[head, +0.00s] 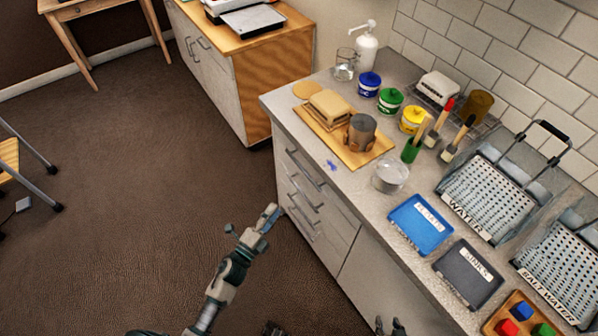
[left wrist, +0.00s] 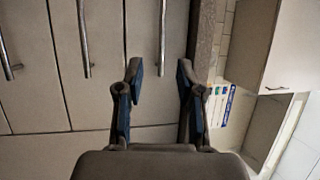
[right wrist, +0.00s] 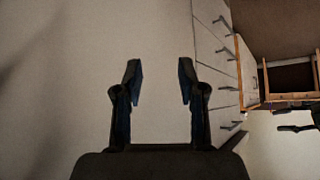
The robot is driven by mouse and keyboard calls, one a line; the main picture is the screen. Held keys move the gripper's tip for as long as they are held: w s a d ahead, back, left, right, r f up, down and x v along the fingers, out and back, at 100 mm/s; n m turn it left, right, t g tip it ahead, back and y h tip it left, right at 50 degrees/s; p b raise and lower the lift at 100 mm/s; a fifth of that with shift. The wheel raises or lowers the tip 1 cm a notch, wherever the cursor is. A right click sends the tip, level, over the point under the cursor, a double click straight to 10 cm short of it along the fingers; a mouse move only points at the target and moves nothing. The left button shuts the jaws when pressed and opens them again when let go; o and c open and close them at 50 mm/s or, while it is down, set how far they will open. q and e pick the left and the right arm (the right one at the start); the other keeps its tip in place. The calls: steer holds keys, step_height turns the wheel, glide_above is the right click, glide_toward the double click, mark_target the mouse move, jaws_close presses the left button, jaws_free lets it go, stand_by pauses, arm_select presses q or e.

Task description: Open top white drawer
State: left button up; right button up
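My left gripper (head: 270,216) is open and empty in front of the drawers. In the left wrist view its fingertips (left wrist: 159,70) lie on either side of the top handle's line, with the handle beyond them. My right gripper (head: 390,325) is open and empty, facing a plain white panel (right wrist: 155,40) in the right wrist view.
The counter (head: 358,184) overhangs above the drawers and holds a cutting board (head: 374,155), paint pots, a glass bowl (head: 390,176), labelled trays and racks. The brown floor (head: 150,190) left of the cabinet is open. A second cabinet (head: 215,85) stands behind.

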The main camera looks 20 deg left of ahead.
arm_select(q)
glide_toward(302, 169)
steer(key=w+d, duration=0.1)
steer(key=w, duration=0.1)
steer(key=b+x, duration=0.1)
steer(key=x, duration=0.7)
steer(key=shift+a+f, duration=0.15)
steer(key=shift+d, duration=0.25)
steer(key=shift+a, duration=0.1)
steer(key=c, duration=0.6)
steer(key=shift+a, duration=0.3)
jaws_close()
arm_select(e)
steer(key=w, duration=0.1)
steer(key=w+r+t, duration=0.1)
steer(key=w+a+t, duration=0.1)
steer(key=shift+r+y, duration=0.3)
